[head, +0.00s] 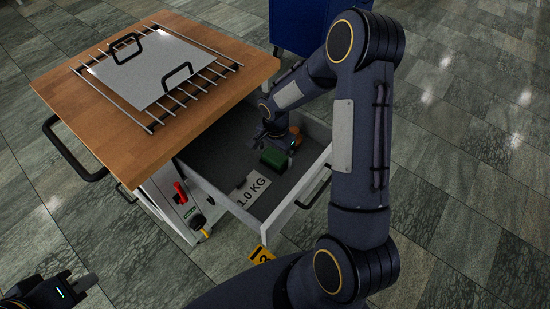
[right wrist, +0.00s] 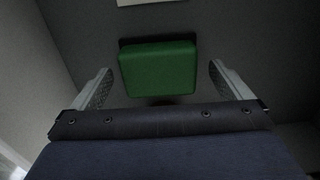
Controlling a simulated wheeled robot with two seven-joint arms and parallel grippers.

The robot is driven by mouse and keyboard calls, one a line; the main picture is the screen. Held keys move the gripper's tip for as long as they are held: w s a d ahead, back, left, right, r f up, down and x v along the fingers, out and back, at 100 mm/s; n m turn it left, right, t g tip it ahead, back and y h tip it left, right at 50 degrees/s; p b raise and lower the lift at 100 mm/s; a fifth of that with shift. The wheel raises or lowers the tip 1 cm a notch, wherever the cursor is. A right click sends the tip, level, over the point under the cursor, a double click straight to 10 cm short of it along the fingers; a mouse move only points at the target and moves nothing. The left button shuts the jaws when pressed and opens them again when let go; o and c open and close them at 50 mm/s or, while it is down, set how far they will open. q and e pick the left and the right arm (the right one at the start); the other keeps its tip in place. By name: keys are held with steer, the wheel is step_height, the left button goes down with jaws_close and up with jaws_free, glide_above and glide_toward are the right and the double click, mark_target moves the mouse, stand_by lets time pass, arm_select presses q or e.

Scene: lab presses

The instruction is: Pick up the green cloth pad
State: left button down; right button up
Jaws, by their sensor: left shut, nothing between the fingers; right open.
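The green cloth pad (head: 274,158) lies inside an open drawer (head: 243,226) under the wooden table. In the right wrist view the pad (right wrist: 158,70) looks like a rounded green block, with a dark edge behind it. My right gripper (head: 280,141) is inside the drawer at the pad. Its open fingers (right wrist: 161,68) are on either side of the pad, with a visible gap on each side. I cannot tell how far above the drawer floor the fingertips are. My left gripper (head: 82,284) is shut and empty at the bottom left, away from the drawer.
A white plate marked 1.0 KG (head: 252,190) lies in the drawer near the pad. The wooden table top (head: 90,120) carries a metal rack and a grey plate (head: 155,68) with two black handles. A blue cabinet (head: 300,25) stands behind. The drawer walls surround my right gripper.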

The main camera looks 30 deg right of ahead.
steer(key=shift+f, duration=0.7)
steer(key=c, duration=1.1)
steer(key=shift+r, duration=0.1)
